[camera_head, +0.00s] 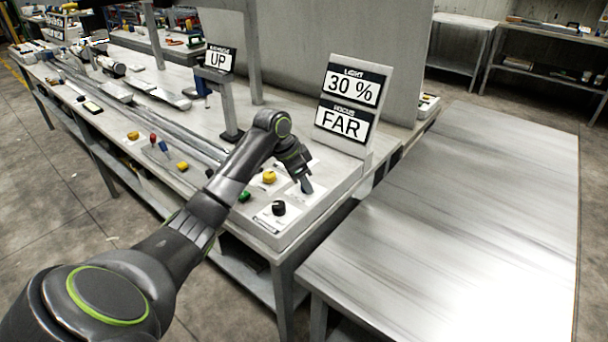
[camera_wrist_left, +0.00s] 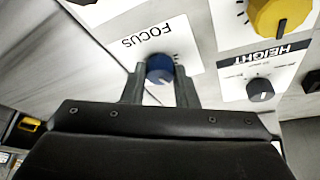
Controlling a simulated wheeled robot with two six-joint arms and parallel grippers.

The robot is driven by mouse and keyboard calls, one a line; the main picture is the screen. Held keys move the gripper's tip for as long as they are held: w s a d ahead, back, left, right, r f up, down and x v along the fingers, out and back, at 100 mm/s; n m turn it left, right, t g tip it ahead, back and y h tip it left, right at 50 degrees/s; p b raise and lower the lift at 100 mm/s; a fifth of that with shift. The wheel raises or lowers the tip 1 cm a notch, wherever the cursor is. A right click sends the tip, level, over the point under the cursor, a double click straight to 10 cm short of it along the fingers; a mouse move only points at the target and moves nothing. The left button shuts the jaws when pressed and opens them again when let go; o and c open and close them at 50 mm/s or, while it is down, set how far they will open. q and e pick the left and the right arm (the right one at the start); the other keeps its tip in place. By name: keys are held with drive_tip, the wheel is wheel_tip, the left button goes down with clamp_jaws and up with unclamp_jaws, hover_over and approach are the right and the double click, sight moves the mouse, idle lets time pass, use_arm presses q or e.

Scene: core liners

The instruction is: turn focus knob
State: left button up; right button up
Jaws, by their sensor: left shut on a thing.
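The focus knob (camera_wrist_left: 160,68) is blue and sits on a white plate labelled FOCUS (camera_wrist_left: 150,40) in the left wrist view. My left gripper (camera_wrist_left: 160,80) is shut on this knob, one finger on each side of it. In the head view my left gripper (camera_head: 306,186) reaches down to the panel at the table's right end and covers most of the knob. My right gripper is not in view.
A yellow knob (camera_head: 269,177), a black knob (camera_head: 279,208) and a green button (camera_head: 244,196) are close by on the panel. Signs above read LIGHT 30 % (camera_head: 352,86) and UP (camera_head: 218,61). A bare metal table (camera_head: 480,210) stands at the right.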

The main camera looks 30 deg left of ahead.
use_arm(q)
drive_tip(key=o, duration=1)
drive_tip(key=shift+r, duration=0.1)
drive_tip(key=v, duration=1.7)
drive_tip(key=shift+s+r, duration=0.15)
